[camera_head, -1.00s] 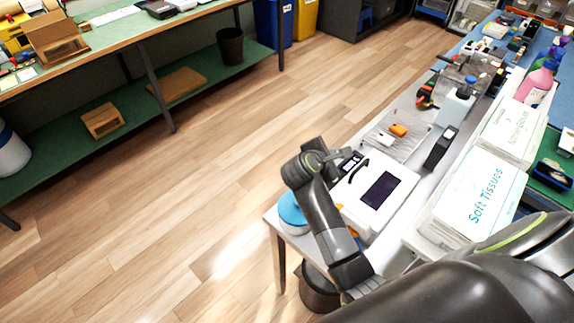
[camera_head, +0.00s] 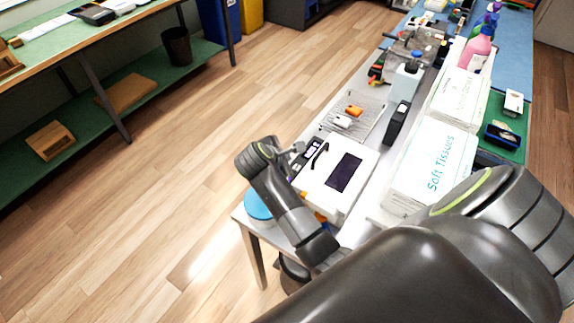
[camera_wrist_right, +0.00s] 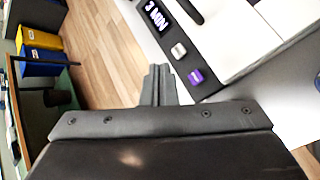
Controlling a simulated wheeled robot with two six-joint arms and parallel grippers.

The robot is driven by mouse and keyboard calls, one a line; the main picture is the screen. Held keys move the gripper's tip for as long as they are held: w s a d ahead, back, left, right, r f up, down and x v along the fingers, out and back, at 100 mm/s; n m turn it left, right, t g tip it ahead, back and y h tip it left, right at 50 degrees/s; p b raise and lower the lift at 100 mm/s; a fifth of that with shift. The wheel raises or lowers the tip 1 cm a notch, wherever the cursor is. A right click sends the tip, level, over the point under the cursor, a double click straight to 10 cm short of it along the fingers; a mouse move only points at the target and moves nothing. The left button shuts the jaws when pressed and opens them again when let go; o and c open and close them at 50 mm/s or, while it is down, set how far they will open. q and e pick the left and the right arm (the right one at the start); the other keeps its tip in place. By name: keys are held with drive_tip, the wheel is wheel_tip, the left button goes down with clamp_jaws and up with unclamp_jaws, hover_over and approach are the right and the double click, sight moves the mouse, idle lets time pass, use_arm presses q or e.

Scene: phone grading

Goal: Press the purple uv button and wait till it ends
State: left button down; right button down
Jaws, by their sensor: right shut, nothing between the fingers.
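The white UV box (camera_head: 318,182) with a dark window (camera_head: 344,172) and a black handle stands on the metal table. Its black control strip is on its left side and is partly hidden by my right gripper in the head view. In the right wrist view the strip shows a lit display (camera_wrist_right: 156,16), a pale button (camera_wrist_right: 178,50) and the purple button (camera_wrist_right: 196,76). My right gripper (camera_wrist_right: 160,72) is shut and empty. Its tips appear just beside the purple button; I cannot tell whether they touch the strip. It also shows in the head view (camera_head: 298,149). My left gripper is out of view.
A wire rack (camera_head: 371,113) with an orange and a white item lies behind the box. A black upright device (camera_head: 396,122) and tissue boxes (camera_head: 432,165) stand to the right. A blue-lidded round tub (camera_head: 258,205) is at the table's left corner. Open floor lies left.

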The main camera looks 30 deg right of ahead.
wheel_tip(320, 180, down, 6)
drive_tip(key=b, duration=0.4)
drive_tip(key=shift+f, duration=0.2)
drive_tip(key=shift+f+b, duration=0.5)
drive_tip(key=shift+b, duration=0.05)
idle(1.2)
drive_tip(key=shift+f+b, duration=0.4)
drive_tip(key=shift+b, duration=0.15)
drive_tip(key=shift+f+b, duration=0.5)
idle(0.5)
drive_tip(key=shift+r, duration=0.15)
drive_tip(key=shift+r+p, duration=0.6)
drive_tip(key=shift+r, duration=0.2)
